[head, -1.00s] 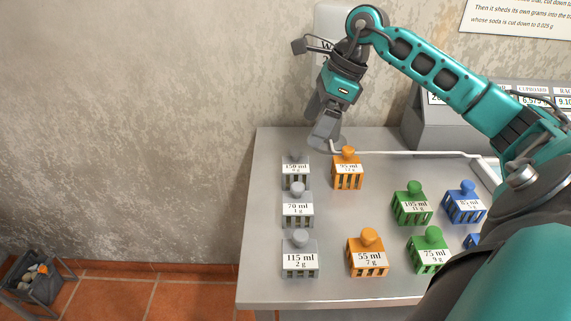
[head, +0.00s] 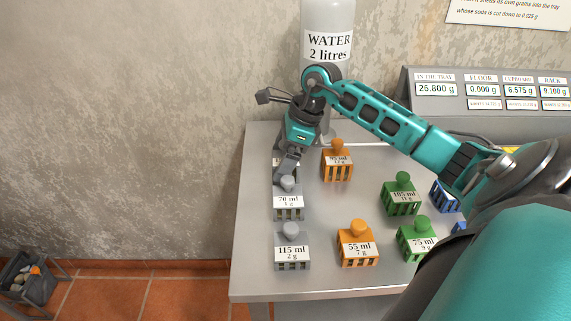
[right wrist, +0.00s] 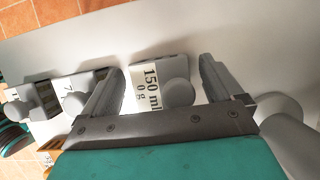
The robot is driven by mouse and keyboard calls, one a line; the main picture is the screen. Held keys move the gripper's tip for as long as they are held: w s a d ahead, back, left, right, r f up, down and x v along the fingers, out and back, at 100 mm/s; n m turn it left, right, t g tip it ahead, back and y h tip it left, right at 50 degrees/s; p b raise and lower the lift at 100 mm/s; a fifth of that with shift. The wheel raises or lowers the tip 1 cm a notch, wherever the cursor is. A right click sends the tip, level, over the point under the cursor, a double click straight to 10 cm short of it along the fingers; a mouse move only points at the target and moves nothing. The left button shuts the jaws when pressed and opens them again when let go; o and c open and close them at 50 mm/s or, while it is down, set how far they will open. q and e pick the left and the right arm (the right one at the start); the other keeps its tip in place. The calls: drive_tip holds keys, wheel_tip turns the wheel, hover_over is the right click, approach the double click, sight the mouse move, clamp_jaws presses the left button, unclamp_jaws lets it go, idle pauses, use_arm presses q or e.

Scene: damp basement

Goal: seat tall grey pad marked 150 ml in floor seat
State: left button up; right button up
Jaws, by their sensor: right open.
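The tall grey pad marked 150 ml, 0 g (right wrist: 145,84) stands at the back left of the steel table. In the head view it is mostly hidden behind my right gripper (head: 286,168), which points down over it. In the right wrist view my right gripper (right wrist: 160,82) is open, with one finger on each side of the pad and gaps showing. The pad's round knob lies between the fingers. I cannot make out the floor seat. My left gripper is not in view.
The grey 70 ml pad (head: 289,206) stands just in front, then the grey 115 ml pad (head: 292,251). Orange, green and blue pads stand to the right. A water bottle (head: 328,45) is behind. The readout panel (head: 465,118) shows FLOOR 0.000 g.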

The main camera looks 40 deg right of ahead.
drive_tip(key=shift+c, duration=0.3)
drive_tip(key=c, duration=1)
drive_tip(key=shift+r, duration=0.15)
